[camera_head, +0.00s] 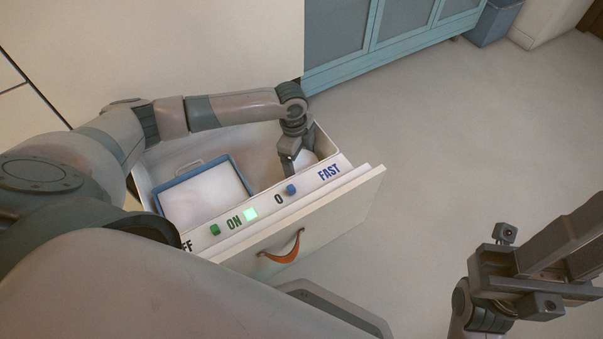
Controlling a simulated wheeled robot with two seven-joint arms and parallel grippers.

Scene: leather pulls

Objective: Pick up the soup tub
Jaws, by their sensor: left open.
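A white, rounded object (306,160), which may be the soup tub, sits at the right end of the open drawer (372,184). It is mostly hidden behind my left gripper (291,170) and the drawer's front wall. My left gripper points down into the drawer, open, right beside this object. I cannot tell whether its fingers touch it or go around it. My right gripper (545,268) is at the lower right, outside the drawer and away from it; its jaw opening is unclear.
A blue-rimmed tray (167,184) with a pale inside fills the drawer's left part. The drawer front has an orange leather pull (283,255), small green and blue blocks and printed labels. Blue cabinets (390,40) stand at the back. The floor to the right is clear.

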